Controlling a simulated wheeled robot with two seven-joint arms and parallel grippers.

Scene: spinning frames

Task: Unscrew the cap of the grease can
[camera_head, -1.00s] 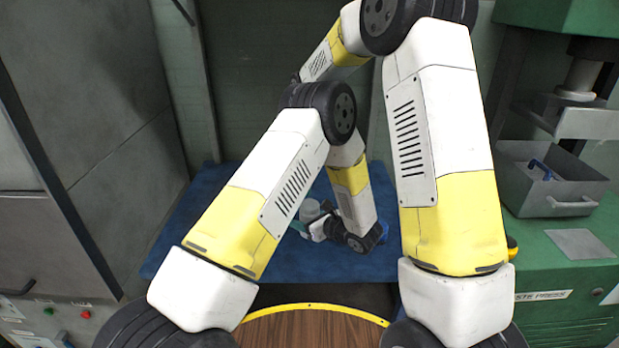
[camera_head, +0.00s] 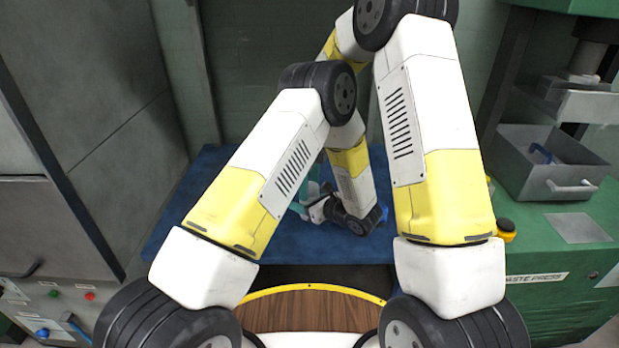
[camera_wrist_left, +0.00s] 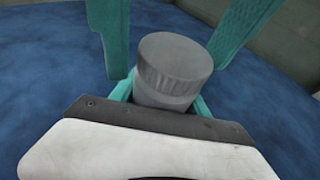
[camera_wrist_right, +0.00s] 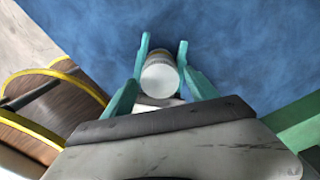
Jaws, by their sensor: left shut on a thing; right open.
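The grease can (camera_wrist_left: 158,98) stands upright on the blue surface, with a ribbed grey cap (camera_wrist_left: 175,58) on top. My left gripper (camera_wrist_left: 163,92) is shut on the can's body below the cap, reaching in from the side. In the head view it (camera_head: 303,209) points left, low behind my left arm. My right gripper (camera_wrist_right: 162,78) comes down from above and is open, one teal finger on each side of the cap. I cannot tell whether either finger touches it. In the right wrist view the can's pale round top (camera_wrist_right: 159,82) shows between the fingers.
The blue tabletop (camera_head: 275,245) is clear around the can. A green press bench (camera_head: 540,225) with a grey metal bin (camera_head: 515,178) stands on the right. A grey cabinet (camera_head: 110,140) is on the left. My arms hide much of the middle.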

